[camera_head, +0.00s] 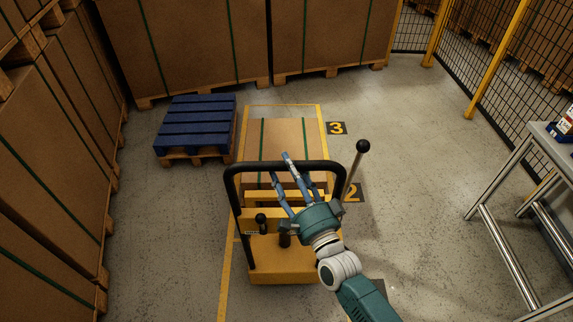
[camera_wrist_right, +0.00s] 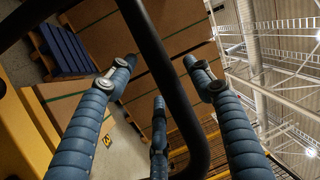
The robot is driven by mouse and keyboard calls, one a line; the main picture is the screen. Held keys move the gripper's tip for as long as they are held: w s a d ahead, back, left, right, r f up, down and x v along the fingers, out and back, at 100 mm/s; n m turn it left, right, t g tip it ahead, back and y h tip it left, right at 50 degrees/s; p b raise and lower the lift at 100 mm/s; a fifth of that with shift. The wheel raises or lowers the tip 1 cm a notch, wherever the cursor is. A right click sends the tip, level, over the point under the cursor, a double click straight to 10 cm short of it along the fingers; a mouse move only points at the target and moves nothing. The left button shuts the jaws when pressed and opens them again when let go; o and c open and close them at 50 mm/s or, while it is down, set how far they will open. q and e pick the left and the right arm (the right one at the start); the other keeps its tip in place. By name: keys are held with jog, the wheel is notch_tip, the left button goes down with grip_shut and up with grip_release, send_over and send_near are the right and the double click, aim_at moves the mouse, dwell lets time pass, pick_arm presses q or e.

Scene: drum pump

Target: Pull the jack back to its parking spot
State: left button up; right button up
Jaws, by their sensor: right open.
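The yellow pallet jack (camera_head: 268,263) stands in the middle of the head view, with a strapped cardboard load (camera_head: 283,137) in front of it. Its black handle bar (camera_head: 232,200) arches over the yellow body. My right gripper (camera_head: 292,180) is over the jack near the bar, with its fingers spread open. In the right wrist view the black bar (camera_wrist_right: 165,70) passes between the open blue fingers (camera_wrist_right: 160,110); they are not closed around it. I cannot tell whether any finger touches it. My left gripper is not in view.
Yellow floor lines frame bays marked 3 (camera_head: 337,128) and 2 (camera_head: 353,193). A blue pallet (camera_head: 197,125) sits at left of the load. Large cartons (camera_head: 60,140) line the left and back. A metal table (camera_head: 535,150) and mesh fence (camera_head: 490,50) stand right. A black-knobbed lever (camera_head: 362,146) rises beside the jack.

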jog(key=shift+w+a+r, duration=0.1)
jog(key=shift+w+a, duration=0.15)
jog(key=shift+w, duration=0.3)
grip_shut()
